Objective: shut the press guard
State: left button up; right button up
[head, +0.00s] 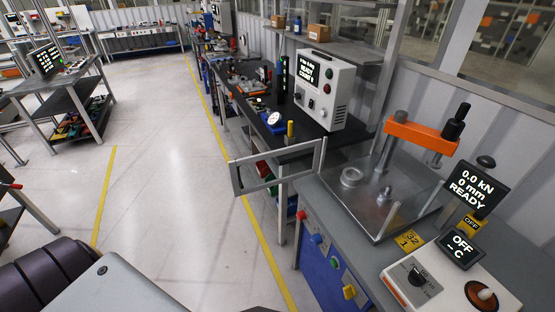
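The press (422,132) stands at the right in the head view, with an orange crosshead on metal columns above a grey base plate. Its display (468,188) reads 0.0 kN, 0 mm, READY. The press guard appears to be the grey-framed, see-through panel (236,180) that stands out to the left of the press, past the bench's edge. It looks swung open, and the press's left side is uncovered. A round metal ring (352,177) and a small metal post (384,196) are on the press plate. Neither of my grippers is in view.
A white device with an OFF display (462,247) and knob sits in front of the press. A blue cabinet (325,262) is below. A dark bench with a control box (325,88) lies behind the panel. The floor (165,190) at left is clear.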

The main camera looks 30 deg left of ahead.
aim_at(234, 165)
jog(key=i+j+z, duration=0.2)
jog(key=j, duration=0.3)
jog(key=j+z, duration=0.25)
jog(key=j, duration=0.25)
jog(key=i+j+z, duration=0.2)
jog(key=j, duration=0.35)
jog(key=k+j+z, duration=0.1)
jog(key=j+z, duration=0.15)
jog(key=j, duration=0.3)
jog(key=j+z, duration=0.2)
jog(key=j, duration=0.35)
jog(key=k+j+z, duration=0.1)
jog(key=j+z, duration=0.15)
jog(key=j, duration=0.3)
jog(key=k+j+z, duration=0.2)
jog(key=j, duration=0.3)
jog(key=j+z, duration=0.2)
jog(key=j, duration=0.35)
jog(key=k, duration=0.05)
